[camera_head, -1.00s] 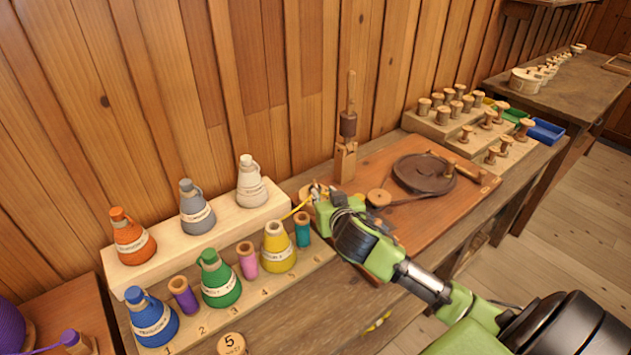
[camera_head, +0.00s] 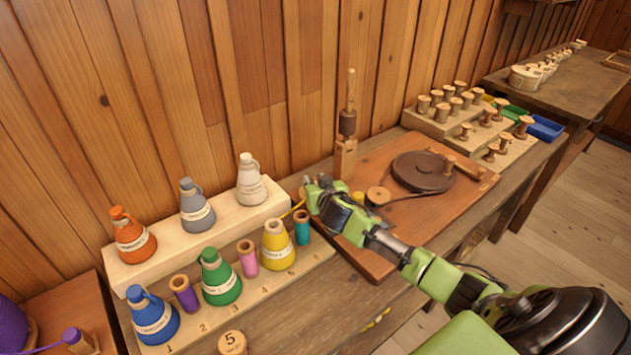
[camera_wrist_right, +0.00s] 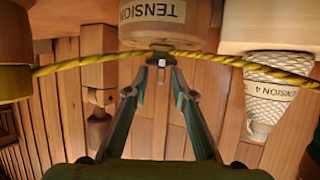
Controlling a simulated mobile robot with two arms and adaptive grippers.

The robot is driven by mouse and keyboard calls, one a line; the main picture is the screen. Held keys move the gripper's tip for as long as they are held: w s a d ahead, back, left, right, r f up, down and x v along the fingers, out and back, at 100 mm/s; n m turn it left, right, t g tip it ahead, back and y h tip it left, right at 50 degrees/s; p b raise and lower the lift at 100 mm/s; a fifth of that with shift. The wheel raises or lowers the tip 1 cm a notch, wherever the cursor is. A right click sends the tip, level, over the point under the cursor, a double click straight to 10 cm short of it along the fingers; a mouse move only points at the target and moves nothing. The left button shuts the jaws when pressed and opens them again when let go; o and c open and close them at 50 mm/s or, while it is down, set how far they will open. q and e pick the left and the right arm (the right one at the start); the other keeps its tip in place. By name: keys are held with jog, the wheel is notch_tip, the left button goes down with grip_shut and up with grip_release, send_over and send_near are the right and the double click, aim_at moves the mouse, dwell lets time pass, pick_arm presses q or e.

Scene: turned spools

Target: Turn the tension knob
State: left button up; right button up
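In the right wrist view, a round wooden piece with a paper label reading TENSION (camera_wrist_right: 160,20) hangs upside down at the top, just beyond my right fingertips (camera_wrist_right: 160,72). The fingers converge there with a narrow gap and a small pale bit between them. Whether they grip it is unclear. A yellow thread (camera_wrist_right: 228,62) crosses just beyond the tips. In the head view my right gripper (camera_head: 317,188) is at the winding board's left end, by the wooden post (camera_head: 345,157). It hides the labelled piece there. My left gripper is out of view.
Labelled cone bottles and small spools line a numbered rack (camera_head: 240,291) at left. A dark disc with a crank (camera_head: 422,172) sits on the brown board (camera_head: 376,262). Stepped blocks of bare spools (camera_head: 437,125) stand behind. The table front is mostly clear.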

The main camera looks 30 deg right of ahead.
grip_shut()
jog(key=n+y+p, duration=0.2)
jog(key=shift+d+r+t+y, duration=0.15)
jog(key=shift+d+t+y, duration=0.1)
jog(key=shift+t+y, duration=0.05)
jog(key=shift+d+n+y+p, duration=0.1)
jog(key=shift+n+y+p, duration=0.5)
jog(key=shift+n+y, duration=1.7)
jog(key=shift+y, duration=0.1)
jog(key=shift+d+n+g+y+b, duration=0.1)
jog(key=shift+n+g+y+b, duration=0.45)
jog(key=shift+n+y, duration=0.7)
jog(key=shift+n+y+b, duration=0.35)
jog(key=shift+y, duration=0.3)
